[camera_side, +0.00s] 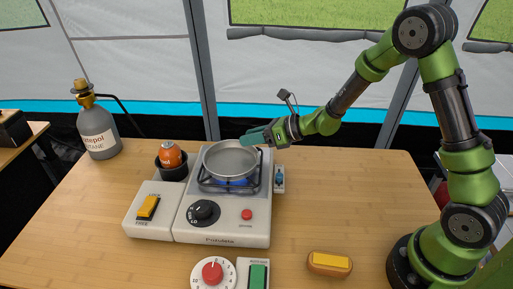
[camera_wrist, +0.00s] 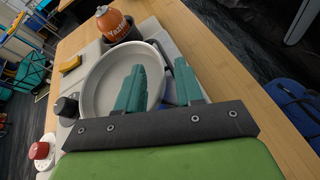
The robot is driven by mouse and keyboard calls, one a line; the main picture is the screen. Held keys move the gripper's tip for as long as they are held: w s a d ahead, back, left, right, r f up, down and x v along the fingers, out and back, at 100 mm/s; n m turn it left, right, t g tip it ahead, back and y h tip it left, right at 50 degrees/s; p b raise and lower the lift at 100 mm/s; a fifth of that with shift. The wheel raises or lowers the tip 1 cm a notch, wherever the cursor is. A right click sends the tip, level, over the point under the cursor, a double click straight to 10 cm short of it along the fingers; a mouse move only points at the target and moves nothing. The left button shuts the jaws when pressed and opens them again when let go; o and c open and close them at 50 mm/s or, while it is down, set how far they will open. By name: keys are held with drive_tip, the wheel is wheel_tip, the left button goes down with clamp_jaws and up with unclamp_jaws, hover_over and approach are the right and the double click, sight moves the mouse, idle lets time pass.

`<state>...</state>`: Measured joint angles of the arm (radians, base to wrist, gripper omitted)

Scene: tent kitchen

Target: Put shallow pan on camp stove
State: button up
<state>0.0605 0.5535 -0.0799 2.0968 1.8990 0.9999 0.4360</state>
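The shallow pan (camera_side: 230,157) is light grey and sits level over the burner grate of the white camp stove (camera_side: 222,232). Blue flame shows beneath it. The pan also fills the middle of the wrist view (camera_wrist: 105,85). My gripper (camera_side: 254,136) is at the pan's back right edge in the side view. In the wrist view, its teal fingers (camera_wrist: 160,66) stand apart, one over the pan's inside and the other outside its rim. The fingers do not appear closed on the rim. Any pan handle is hidden or unclear.
An orange gas canister (camera_side: 170,154) stands in a dark holder left of the pan. A yellow switch (camera_side: 148,207), a control dial (camera_side: 213,272) and a yellow-topped wooden piece (camera_side: 330,262) are nearby. A grey gas bottle (camera_side: 97,130) stands back left. The table's right side is mostly clear.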

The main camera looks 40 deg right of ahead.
drive_tip(key=v, duration=0.9)
drive_tip(key=s+a+r+n+g+y, duration=0.1)
drive_tip(key=s+a+r+n+g, duration=0.55)
drive_tip(key=s+n, duration=0.65)
drive_tip(key=s+d+r+n+t+h, duration=0.2)
drive_tip(key=s+d+r+n+h, duration=0.2)
drive_tip(key=n, duration=1)
drive_tip(key=s+r+h, duration=0.1)
drive_tip(key=s+h, duration=0.1)
drive_tip(key=s, duration=0.1)
drive_tip(key=shift+d+n+t, duration=0.15)
drive_tip(key=shift+n+t, duration=0.2)
drive_tip(key=shift+n, duration=0.05)
